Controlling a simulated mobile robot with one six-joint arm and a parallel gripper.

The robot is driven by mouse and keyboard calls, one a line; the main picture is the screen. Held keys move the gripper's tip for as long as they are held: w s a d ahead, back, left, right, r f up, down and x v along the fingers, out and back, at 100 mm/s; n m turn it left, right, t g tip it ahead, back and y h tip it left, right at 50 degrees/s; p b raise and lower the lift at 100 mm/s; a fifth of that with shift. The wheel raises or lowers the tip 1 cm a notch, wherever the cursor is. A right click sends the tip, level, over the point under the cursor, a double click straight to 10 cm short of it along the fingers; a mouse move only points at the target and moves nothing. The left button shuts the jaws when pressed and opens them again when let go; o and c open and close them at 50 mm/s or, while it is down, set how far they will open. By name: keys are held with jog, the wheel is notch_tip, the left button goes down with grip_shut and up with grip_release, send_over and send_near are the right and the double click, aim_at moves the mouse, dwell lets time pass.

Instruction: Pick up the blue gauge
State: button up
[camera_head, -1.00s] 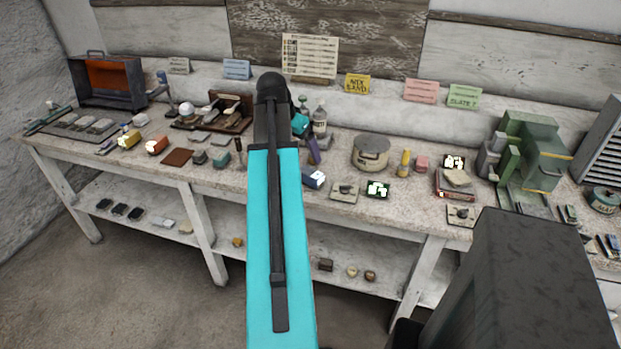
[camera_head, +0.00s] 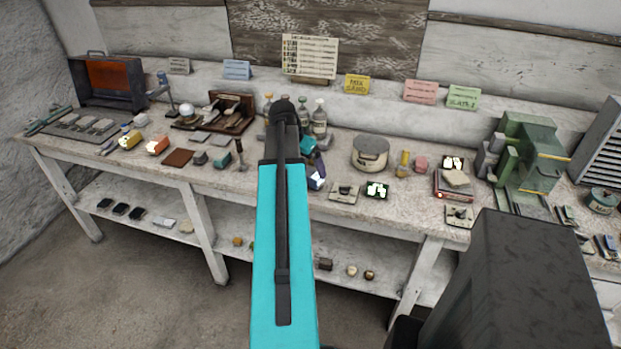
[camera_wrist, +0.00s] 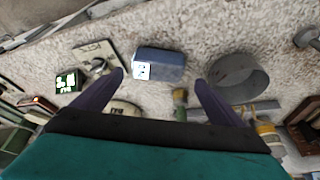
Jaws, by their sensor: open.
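The blue gauge (camera_wrist: 163,62) is a small blue block with a bright display at one end. In the wrist view it lies on the bench top, ahead of and between my fingertips, with no clear contact. In the head view the blue gauge (camera_head: 316,184) is at the bench's front edge, partly hidden by my gripper. My gripper (camera_wrist: 160,77) is open and empty, its two purple fingers spread on either side of the gauge's width. In the head view my gripper (camera_head: 317,168) is just above the gauge, and my arm hides part of the bench.
A round tin (camera_head: 370,154) stands behind on the bench.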

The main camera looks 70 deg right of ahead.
aim_at(310, 173)
dwell(0.4)
jog(key=shift+s+p+x, duration=0.1)
jog(key=shift+p+x, duration=0.3)
jog(key=shift+x, duration=0.35)
jog(key=shift+s+p+x, duration=0.15)
jog(key=shift+p+x, duration=0.2)
jog(key=shift+x, duration=0.35)
jog(key=shift+a+x, duration=0.2)
jog(key=shift+x, duration=0.9)
jog(key=shift+f, duration=0.1)
jog(key=shift+c, duration=0.4)
jog(key=c, duration=1.2)
jog(key=shift+r+b, duration=0.5)
jog(key=shift+r, duration=1.15)
jog(key=a+b, duration=0.1)
jog(key=a, duration=0.3)
jog(key=w+a+b, duration=0.1)
jog(key=a+b, duration=0.1)
jog(key=a, duration=0.3)
jog(key=w+a+r+b, duration=0.1)
jog(key=a, duration=0.3)
jog(key=shift+a+r+b, duration=0.1)
jog(key=shift+a+b, duration=0.2)
jog(key=shift+b, duration=0.05)
